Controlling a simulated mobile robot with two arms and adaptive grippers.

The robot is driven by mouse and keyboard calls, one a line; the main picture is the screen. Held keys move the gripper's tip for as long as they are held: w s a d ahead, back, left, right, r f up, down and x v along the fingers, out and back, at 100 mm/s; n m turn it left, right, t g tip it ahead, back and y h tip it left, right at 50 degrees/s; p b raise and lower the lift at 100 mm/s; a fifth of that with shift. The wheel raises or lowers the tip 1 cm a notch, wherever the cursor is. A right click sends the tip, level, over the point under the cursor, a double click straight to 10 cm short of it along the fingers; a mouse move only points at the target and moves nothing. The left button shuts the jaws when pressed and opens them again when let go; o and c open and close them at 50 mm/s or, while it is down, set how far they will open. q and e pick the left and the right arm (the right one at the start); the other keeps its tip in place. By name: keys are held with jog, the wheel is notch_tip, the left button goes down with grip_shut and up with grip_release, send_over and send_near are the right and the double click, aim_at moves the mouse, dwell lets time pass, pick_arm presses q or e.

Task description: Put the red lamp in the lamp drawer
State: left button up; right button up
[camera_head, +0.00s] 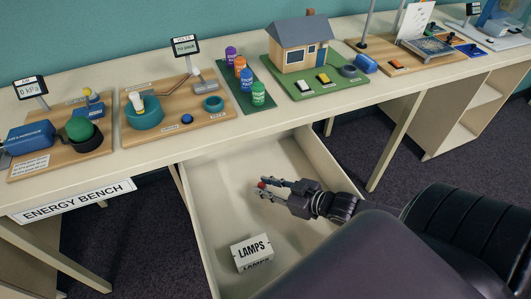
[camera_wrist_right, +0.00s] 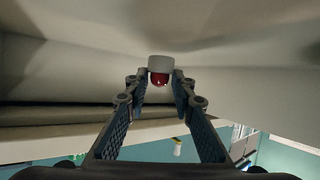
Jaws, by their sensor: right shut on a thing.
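The red lamp (camera_head: 262,184) is at the fingertips of my right gripper (camera_head: 272,187), inside the open drawer (camera_head: 206,187) in the head view. In the right wrist view the lamp (camera_wrist_right: 159,78) has a red bulb and a pale base, and the fingertips of my right gripper (camera_wrist_right: 158,88) close on it from both sides. The drawer holds a small white block labelled LAMPS (camera_head: 252,252) toward its front. I cannot tell whether the lamp touches the drawer floor. My left gripper is not in view.
The bench top (camera_head: 150,160) above the drawer carries several exhibits, including a model house (camera_head: 300,48) and coloured cans (camera_head: 240,75). The bench edge overhangs the back of the drawer. The drawer floor around the lamp is mostly bare.

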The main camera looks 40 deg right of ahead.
jog(key=shift+f, duration=1.1)
jog(key=shift+f, duration=0.1)
jog(key=o, duration=1)
jog(key=p+v, duration=0.1)
jog(key=v, duration=1.1)
jog(key=shift+d, duration=0.1)
jog(key=shift+p, duration=0.35)
